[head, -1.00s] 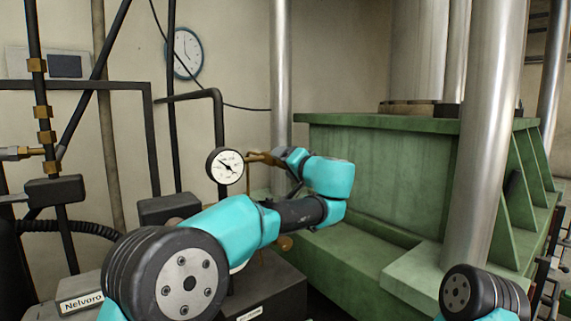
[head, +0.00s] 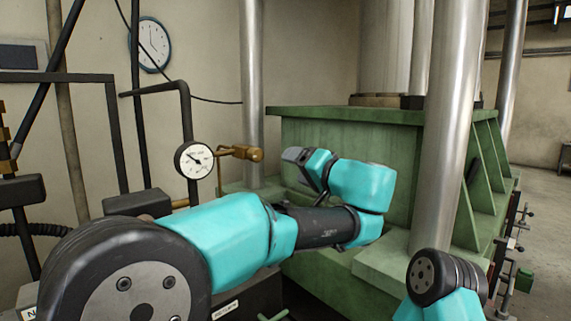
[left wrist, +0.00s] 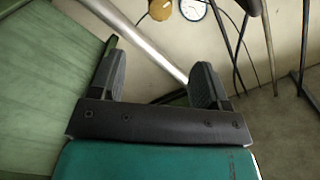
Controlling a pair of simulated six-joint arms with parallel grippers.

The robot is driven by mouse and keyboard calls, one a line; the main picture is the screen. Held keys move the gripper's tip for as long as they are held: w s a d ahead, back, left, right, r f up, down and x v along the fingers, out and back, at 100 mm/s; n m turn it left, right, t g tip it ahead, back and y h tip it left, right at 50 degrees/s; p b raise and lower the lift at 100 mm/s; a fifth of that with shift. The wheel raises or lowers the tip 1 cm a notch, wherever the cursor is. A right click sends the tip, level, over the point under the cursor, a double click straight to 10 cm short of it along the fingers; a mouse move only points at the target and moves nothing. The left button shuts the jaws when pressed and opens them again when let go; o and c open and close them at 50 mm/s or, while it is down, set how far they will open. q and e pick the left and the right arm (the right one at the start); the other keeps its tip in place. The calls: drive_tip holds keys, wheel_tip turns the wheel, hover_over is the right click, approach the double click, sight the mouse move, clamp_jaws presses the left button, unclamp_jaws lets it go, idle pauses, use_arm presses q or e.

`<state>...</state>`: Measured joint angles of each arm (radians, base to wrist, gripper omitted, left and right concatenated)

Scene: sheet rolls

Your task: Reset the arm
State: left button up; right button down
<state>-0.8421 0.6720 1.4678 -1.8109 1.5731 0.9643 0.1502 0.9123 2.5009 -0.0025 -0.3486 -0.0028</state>
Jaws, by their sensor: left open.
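My left arm, turquoise and black, reaches across the middle of the head view. Its gripper (head: 296,156) is small and partly hidden there, in front of the green press (head: 345,135) and to the right of a brass fitting (head: 254,154), with a gap between them. In the left wrist view the two dark fingers (left wrist: 160,80) stand wide apart with nothing between them. A brass-coloured piece (left wrist: 160,9) shows beyond them at the top edge. Of my right arm only a black and turquoise joint shows at the bottom right; its gripper is out of view.
A pressure gauge (head: 194,160) on dark pipes (head: 185,115) stands left of the gripper. A steel column (head: 445,130) rises at the press's front, and another (head: 252,90) stands behind. A wall clock (head: 150,45) hangs at the back. Open floor (head: 545,210) lies at the right.

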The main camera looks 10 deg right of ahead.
use_arm(q)
drive_tip(key=shift+s+d, duration=0.3)
drive_tip(key=shift+s, duration=0.1)
